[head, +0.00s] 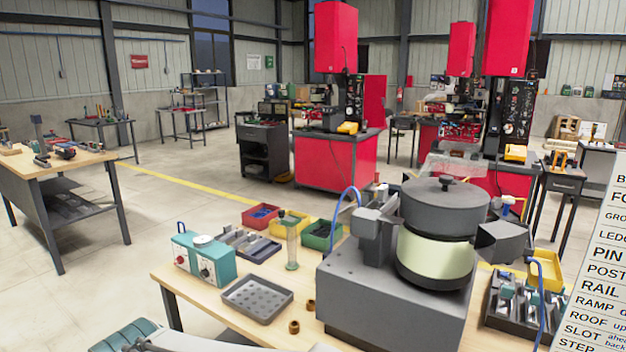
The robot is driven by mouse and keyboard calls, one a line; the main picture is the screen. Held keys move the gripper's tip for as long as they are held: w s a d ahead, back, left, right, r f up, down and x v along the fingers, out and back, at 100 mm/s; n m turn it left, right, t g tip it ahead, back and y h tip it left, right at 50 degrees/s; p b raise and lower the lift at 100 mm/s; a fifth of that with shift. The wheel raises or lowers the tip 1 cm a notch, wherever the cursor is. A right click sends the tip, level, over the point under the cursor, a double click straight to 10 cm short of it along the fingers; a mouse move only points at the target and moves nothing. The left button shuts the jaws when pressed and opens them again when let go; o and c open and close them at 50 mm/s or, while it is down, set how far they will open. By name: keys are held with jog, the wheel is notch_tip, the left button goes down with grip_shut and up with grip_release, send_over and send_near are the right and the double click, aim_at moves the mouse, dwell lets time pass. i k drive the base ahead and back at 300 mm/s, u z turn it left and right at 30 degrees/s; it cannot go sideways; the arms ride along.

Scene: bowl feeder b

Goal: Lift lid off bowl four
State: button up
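A bowl feeder stands on a grey box base (370,300) on the wooden table. Its dark grey round bowl (440,222) sits above a cream band (435,257). A dark flat lid (420,189) with a small black knob (446,182) at its middle covers the top of the bowl. I see no number on the bowl, so I cannot tell if it is bowl four. My gripper is not in view; nothing touches the lid.
On the table (205,302) are a teal control box (200,260), a grey tray with holes (257,298), a clear cylinder (292,250) and red, yellow and green bins (262,217). Grey chutes flank the bowl. A printed sign (600,260) blocks the right edge.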

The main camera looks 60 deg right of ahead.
aim_at(443, 192)
jog(key=i, duration=0.35)
jog(key=z, duration=2.25)
